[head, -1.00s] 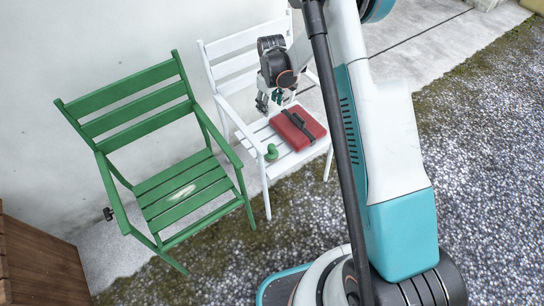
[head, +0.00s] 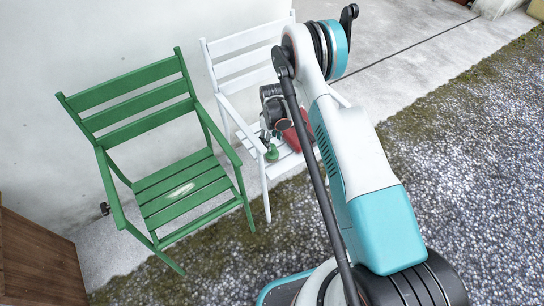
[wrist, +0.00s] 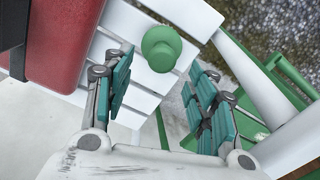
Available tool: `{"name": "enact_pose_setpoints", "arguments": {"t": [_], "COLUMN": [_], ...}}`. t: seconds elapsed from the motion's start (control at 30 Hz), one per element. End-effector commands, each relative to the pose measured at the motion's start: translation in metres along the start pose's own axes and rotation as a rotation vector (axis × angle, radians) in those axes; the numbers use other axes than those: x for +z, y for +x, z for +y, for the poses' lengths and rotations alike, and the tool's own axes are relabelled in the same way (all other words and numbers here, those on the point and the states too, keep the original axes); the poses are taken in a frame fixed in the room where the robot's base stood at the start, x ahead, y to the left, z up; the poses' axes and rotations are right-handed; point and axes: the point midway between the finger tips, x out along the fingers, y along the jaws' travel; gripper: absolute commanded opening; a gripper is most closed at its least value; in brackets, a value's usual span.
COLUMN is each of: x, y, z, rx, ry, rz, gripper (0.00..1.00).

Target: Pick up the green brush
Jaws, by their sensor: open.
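The green brush (head: 271,154) stands on the slatted seat of the white chair (head: 231,50), near its edge. In the wrist view the brush (wrist: 161,48) shows from above as a round green knob. My gripper (wrist: 162,75) is open, with its teal-padded fingers to either side and the knob showing between and slightly beyond the fingertips. Nothing is held. In the head view my gripper (head: 270,136) is low over the seat, close to the brush, and partly hidden by my arm.
A red case (wrist: 62,38) with a black strap lies on the same seat, left of the gripper in the wrist view. A green chair (head: 140,128) stands to the left in the head view. The white chair's armrest (wrist: 255,85) is right of the gripper. Gravel ground is open in front.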

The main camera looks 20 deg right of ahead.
Motion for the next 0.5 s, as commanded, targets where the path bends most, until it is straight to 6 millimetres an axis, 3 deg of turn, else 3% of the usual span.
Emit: {"name": "enact_pose_setpoints", "arguments": {"t": [0.27, 0.5], "x": [0.002, 0.006], "y": [0.017, 0.051], "z": [0.0, -0.001], "rx": [0.0, 0.0], "ry": [0.0, 0.0], "rz": [0.0, 0.0], "gripper": [0.52, 0.52]}}
